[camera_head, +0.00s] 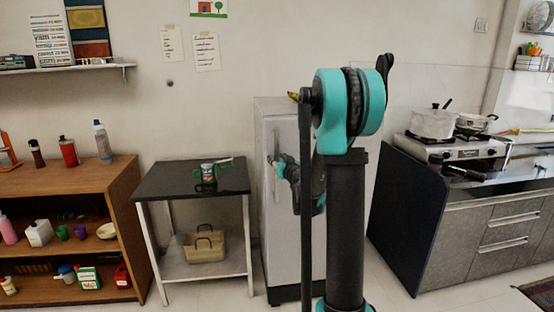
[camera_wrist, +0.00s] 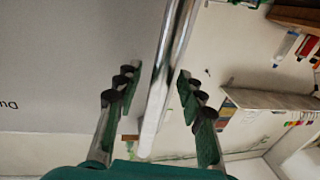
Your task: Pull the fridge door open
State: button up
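The pale grey fridge (camera_head: 282,118) stands against the wall at the middle of the head view, partly hidden behind my arm. Its door looks shut. The door's upright metal handle (camera_head: 276,138) is on the left side of its front. In the wrist view the handle (camera_wrist: 164,70) is a bright bar running between my fingers, with the flat grey door (camera_wrist: 60,50) at the left. My gripper (camera_wrist: 156,80) is open around the bar, with a gap on both sides. In the head view my gripper (camera_head: 274,163) is at the handle's height.
A wooden shelf unit (camera_head: 60,180) is at far left. A dark-sided stove counter (camera_head: 405,215) is at right. Some floor shows between the fridge and counter.

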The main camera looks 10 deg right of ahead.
grip_shut()
dwell(0.3)
dwell(0.3)
